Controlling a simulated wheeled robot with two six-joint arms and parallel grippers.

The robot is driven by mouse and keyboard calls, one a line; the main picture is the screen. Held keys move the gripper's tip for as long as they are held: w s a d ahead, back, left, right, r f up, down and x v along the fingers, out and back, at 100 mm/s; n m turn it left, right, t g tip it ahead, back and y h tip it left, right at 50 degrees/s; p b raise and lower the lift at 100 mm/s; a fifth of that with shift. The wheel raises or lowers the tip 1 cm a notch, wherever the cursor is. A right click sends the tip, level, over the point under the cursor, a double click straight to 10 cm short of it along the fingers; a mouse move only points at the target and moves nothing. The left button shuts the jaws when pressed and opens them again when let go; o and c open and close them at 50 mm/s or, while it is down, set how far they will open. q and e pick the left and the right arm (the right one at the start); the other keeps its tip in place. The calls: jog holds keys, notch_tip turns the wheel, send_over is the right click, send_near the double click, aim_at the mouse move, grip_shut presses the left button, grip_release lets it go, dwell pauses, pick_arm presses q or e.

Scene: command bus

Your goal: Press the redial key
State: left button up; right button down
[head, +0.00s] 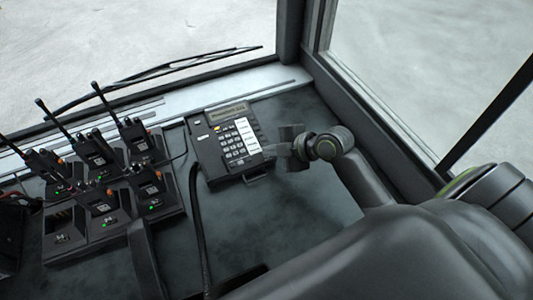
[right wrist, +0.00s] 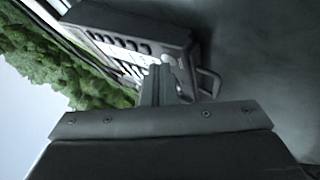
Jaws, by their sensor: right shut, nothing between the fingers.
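A dark desk phone (head: 207,150) with a small display, a white number pad and a column of white label strips sits on the dark counter. The key labels are too small to read, so I cannot tell which key is redial. My right gripper (head: 272,151) is shut and empty at the phone's right edge, near its lower right corner. In the right wrist view, the shut fingers (right wrist: 160,72) reach toward the phone (right wrist: 178,34), and their tips overlap its key side. I cannot tell whether they touch a key. My left gripper is not in view.
Several handheld radios with antennas stand in a charger rack (head: 88,240) left of the phone. A black cable (head: 198,215) runs down between them. The windshield ledge (head: 205,108) lies behind the phone. The counter (head: 300,205) to the phone's lower right is bare.

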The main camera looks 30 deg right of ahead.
jog(key=shift+s+r+p, duration=0.15)
jog(key=shift+r+p, duration=0.5)
jog(key=shift+r, duration=0.05)
jog(key=r+p, duration=0.2)
jog(key=r, duration=0.1)
jog(key=r+p, duration=0.2)
jog(key=shift+s, duration=0.35)
dwell(0.4)
jog(key=shift+f, duration=0.1)
dwell(0.4)
